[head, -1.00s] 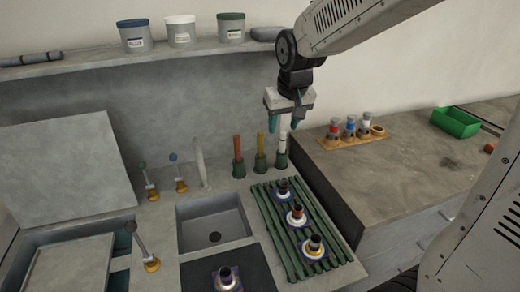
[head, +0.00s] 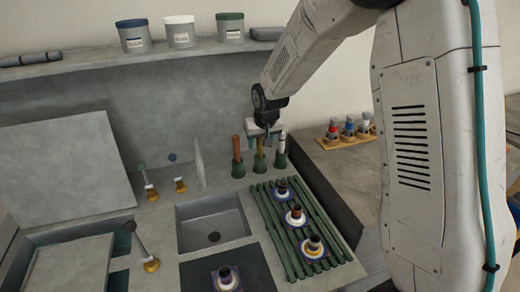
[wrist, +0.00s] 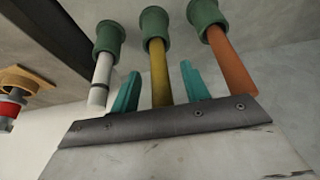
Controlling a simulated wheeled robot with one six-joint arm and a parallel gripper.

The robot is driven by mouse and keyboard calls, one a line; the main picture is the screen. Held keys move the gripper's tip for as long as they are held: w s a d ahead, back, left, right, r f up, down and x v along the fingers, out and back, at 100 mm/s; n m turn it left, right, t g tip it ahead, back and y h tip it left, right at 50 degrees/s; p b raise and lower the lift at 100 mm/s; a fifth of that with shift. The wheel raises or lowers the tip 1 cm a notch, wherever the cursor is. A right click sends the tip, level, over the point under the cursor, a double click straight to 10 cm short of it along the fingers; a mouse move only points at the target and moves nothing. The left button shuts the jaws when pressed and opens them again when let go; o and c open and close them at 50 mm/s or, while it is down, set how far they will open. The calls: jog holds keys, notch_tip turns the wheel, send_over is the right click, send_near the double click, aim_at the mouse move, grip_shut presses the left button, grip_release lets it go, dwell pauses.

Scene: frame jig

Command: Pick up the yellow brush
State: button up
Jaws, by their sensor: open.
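The yellow brush (head: 260,148) stands upright in the middle one of three green holders. In the wrist view the yellow handle (wrist: 159,75) rises from its green holder (wrist: 155,24) and shows between my two teal fingers. My gripper (head: 265,137) is open, its fingers (wrist: 161,85) apart on either side of the handle, with a gap on each side. It holds nothing. In the head view it is at the upper end of the yellow brush and hides its top. How deep the handle sits between the fingers is hard to tell.
An orange brush (head: 237,150) and a white brush (head: 281,145) stand close on either side in their own holders. A green slatted rack (head: 262,204) with several small pots lies in front, beside a sink (head: 213,222). The shelf (head: 90,62) with tubs is behind.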

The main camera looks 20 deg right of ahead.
jog(key=shift+x, duration=0.85)
jog(key=shift+r, duration=0.1)
grip_shut()
